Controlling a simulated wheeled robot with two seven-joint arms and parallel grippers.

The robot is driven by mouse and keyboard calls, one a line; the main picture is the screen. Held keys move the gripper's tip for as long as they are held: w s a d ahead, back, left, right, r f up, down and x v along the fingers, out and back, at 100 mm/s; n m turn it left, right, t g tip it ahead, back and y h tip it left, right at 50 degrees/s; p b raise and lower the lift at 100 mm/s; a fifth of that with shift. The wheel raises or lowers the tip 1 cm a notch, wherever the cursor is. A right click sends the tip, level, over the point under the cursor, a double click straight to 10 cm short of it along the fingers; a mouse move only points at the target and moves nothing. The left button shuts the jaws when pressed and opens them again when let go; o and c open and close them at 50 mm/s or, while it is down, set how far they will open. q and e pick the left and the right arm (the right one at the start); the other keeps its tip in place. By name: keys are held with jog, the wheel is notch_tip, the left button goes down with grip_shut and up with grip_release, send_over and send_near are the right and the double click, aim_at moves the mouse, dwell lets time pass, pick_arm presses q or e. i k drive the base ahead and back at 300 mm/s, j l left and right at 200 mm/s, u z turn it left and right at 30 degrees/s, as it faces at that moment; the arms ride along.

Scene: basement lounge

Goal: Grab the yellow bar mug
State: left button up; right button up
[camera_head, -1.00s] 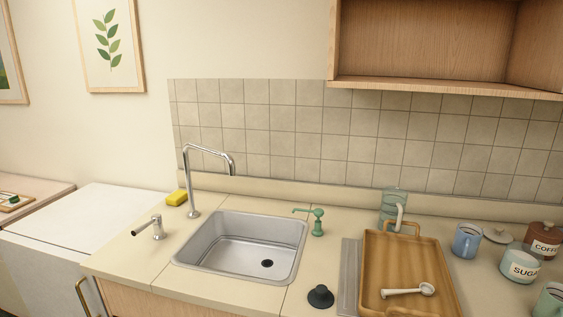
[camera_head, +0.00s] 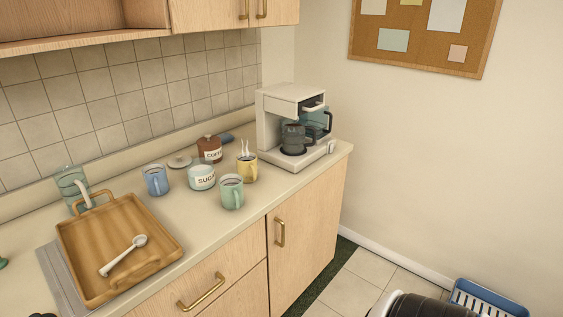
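A yellow mug (camera_head: 247,168) stands upright on the counter, with pale wisps like steam above it. It is left of the coffee maker (camera_head: 292,128) and right of the sugar jar (camera_head: 202,177). A green mug (camera_head: 231,192) stands close in front of it, to its lower left. Neither of my grippers shows in the view.
A blue mug (camera_head: 156,180) and a brown coffee jar (camera_head: 210,149) stand near the sugar jar. A wooden tray (camera_head: 77,226) with a white scoop (camera_head: 124,256) lies at the left. The counter's front edge is clear before the mugs. A dark rounded object (camera_head: 425,306) and a blue rack (camera_head: 487,298) are low at the right.

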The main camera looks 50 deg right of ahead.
aim_at(249, 170)
jog(key=z, duration=1.45)
jog(key=i+l+z, duration=0.2)
jog(key=i+l, duration=0.5)
jog(key=i, duration=0.05)
